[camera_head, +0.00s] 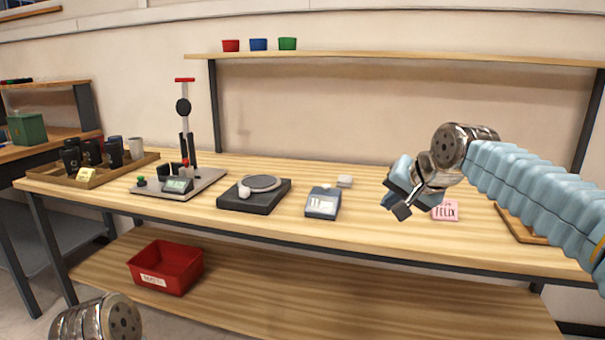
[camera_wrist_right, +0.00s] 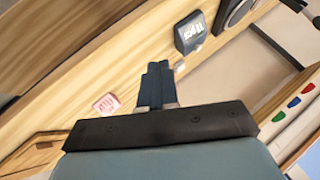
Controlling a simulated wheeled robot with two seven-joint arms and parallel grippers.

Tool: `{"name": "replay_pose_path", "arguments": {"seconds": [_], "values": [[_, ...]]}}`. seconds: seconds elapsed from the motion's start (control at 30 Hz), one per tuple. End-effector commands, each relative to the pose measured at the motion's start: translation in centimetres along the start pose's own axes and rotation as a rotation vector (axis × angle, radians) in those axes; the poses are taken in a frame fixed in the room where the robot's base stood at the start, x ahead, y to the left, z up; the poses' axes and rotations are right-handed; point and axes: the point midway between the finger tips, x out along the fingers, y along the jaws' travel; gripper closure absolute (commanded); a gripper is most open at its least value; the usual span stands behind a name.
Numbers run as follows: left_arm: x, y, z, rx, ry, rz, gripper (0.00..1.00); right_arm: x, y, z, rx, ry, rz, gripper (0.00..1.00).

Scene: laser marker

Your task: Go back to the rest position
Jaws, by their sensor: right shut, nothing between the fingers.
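My right gripper (camera_head: 402,211) is raised over the right part of the workbench (camera_head: 270,165), pointing down and to the left. In the right wrist view its fingers (camera_wrist_right: 157,84) are together, with nothing between them. It is apart from the pink name note (camera_head: 445,211), which also shows in the right wrist view (camera_wrist_right: 106,104). Of my left arm only a metal joint (camera_head: 97,320) shows at the bottom left of the head view; the left gripper itself is out of view.
On the bench stand a tray of dark mugs (camera_head: 92,176), a press-like machine (camera_head: 180,180), a black plate device (camera_head: 255,194) and a blue-grey device (camera_head: 323,203). A wooden tray (camera_head: 520,227) lies partly behind my right arm. A red bin (camera_head: 166,268) sits on the lower shelf.

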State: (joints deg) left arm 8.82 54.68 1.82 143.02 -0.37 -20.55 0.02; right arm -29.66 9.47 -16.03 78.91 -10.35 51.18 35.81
Motion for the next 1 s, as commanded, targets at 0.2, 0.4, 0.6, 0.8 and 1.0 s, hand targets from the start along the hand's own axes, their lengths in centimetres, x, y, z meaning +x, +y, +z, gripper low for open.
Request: {"name": "replay_pose_path", "arguments": {"seconds": [0.2, 0.4, 0.6, 0.8, 1.0], "values": [[0.0, 0.0, 0.0, 0.0, 0.001, 0.0, 0.09, 3.4, 0.8, 1.4, -0.026, -0.028, 0.019, 1.0], [0.0, 0.0, 0.0, 0.0, 0.0, 0.0, 0.09, 7.3, 2.0, 3.3, -0.058, -0.062, 0.038, 1.0], [0.0, 0.0, 0.0, 0.0, 0.0, 0.0, 0.09, 13.2, 4.6, 7.1, -0.1, -0.125, 0.068, 1.0], [0.0, 0.0, 0.0, 0.0, 0.0, 0.0, 0.09, 20.9, 9.8, 14.1, -0.149, -0.227, 0.103, 1.0], [0.0, 0.0, 0.0, 0.0, 0.0, 0.0, 0.09, 27.9, 18.8, 27.3, -0.182, -0.394, 0.132, 1.0]]}}
